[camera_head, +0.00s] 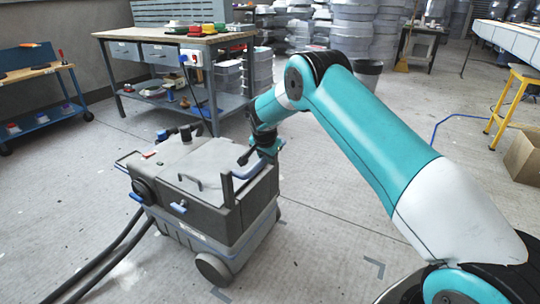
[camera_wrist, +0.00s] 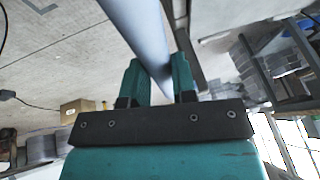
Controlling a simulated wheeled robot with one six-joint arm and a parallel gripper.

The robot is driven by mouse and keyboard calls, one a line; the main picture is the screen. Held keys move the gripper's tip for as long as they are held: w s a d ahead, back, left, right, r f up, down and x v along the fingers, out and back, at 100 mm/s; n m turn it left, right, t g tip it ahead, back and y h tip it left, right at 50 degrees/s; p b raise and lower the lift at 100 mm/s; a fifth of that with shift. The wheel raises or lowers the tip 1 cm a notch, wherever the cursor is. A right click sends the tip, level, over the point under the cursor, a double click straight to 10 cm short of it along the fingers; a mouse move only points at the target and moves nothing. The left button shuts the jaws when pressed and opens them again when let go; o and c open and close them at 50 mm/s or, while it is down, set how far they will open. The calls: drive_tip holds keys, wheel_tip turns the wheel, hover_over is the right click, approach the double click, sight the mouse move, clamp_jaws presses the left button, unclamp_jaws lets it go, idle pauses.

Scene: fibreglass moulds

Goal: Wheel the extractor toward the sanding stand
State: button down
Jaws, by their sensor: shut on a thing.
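The extractor (camera_head: 190,195) is a grey, boxy wheeled machine with dark hoses, standing on the floor left of my arm. My gripper (camera_head: 262,150) is at its right end, by the grey-blue push handle (camera_head: 250,170). In the wrist view my gripper (camera_wrist: 155,75) is shut around the handle bar (camera_wrist: 140,30), which runs between the two teal fingers. In the head view the fingers are mostly hidden by the wrist. A workbench (camera_head: 135,35) with several coloured tools on top stands behind the extractor. I cannot tell which piece is the sanding stand.
A blue cart (camera_head: 45,120) stands at the far left. Dark hoses (camera_head: 105,260) trail to the lower left. Corner marks (camera_head: 374,266) lie on the open floor right of the extractor. A yellow stool (camera_head: 505,105) and cardboard box (camera_head: 524,157) are at the right. Stacked buckets (camera_head: 352,30) stand behind.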

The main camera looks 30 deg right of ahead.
drive_tip(key=shift+a, duration=0.15)
drive_tip(key=c, duration=0.9)
unclamp_jaws()
drive_tip(key=shift+r, duration=0.1)
drive_tip(key=p+v, duration=0.2)
drive_tip(key=v, duration=1.5)
drive_tip(key=shift+s+r, duration=0.1)
drive_tip(key=shift+r, duration=0.05)
